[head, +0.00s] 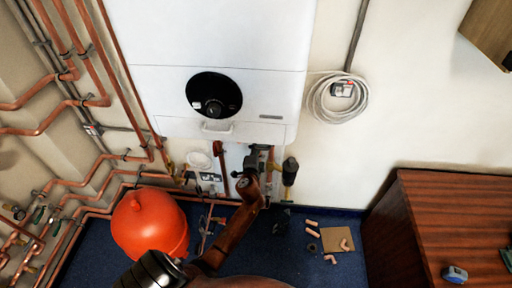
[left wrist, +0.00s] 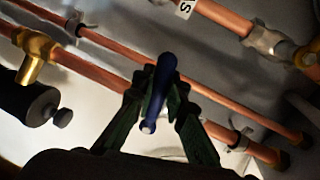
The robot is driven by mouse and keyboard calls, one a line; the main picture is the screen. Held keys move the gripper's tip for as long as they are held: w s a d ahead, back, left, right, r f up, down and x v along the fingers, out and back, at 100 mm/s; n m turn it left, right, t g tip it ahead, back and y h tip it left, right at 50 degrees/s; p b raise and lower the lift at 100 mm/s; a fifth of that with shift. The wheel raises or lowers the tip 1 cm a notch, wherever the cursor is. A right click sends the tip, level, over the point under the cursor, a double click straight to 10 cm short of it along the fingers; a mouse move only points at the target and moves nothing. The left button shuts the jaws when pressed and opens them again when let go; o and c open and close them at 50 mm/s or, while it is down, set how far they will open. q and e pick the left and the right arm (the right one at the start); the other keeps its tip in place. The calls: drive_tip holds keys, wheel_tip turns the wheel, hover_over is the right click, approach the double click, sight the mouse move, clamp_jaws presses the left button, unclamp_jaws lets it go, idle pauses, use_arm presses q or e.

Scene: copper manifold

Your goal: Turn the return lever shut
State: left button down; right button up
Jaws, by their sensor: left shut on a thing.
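A dark blue lever (left wrist: 161,80) stands between the dark fingers of my left gripper (left wrist: 156,92) in the left wrist view. The fingers are shut on it from both sides. The lever lies across the copper pipes (left wrist: 112,72) and points nearly straight up in that picture. In the head view my left gripper (head: 257,160) is just under the white boiler (head: 215,55), at the pipes below it. The lever is hidden there behind the gripper and arm. My right gripper is in neither view.
A dark cylinder with brass fittings (head: 290,173) hangs close right of my gripper. A red vessel (head: 149,225) stands at lower left, with copper pipes along the left wall. Loose copper fittings and a cardboard piece (head: 337,239) lie on the blue floor. A wooden cabinet (head: 445,210) stands right.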

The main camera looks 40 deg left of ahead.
use_arm(q)
drive_tip(key=shift+r+m+p, duration=0.65)
drive_tip(key=shift+m+p, duration=0.1)
drive_tip(key=shift+m, duration=0.15)
drive_tip(key=shift+r+y, duration=0.15)
drive_tip(key=shift+y, duration=0.15)
drive_tip(key=c, duration=1.9)
unclamp_jaws()
drive_tip(key=shift+s, duration=0.1)
drive_tip(key=shift+s+d, duration=0.15)
drive_tip(key=v, duration=1.1)
drive_tip(key=shift+s+r, duration=0.15)
drive_tip(key=shift+r, duration=0.05)
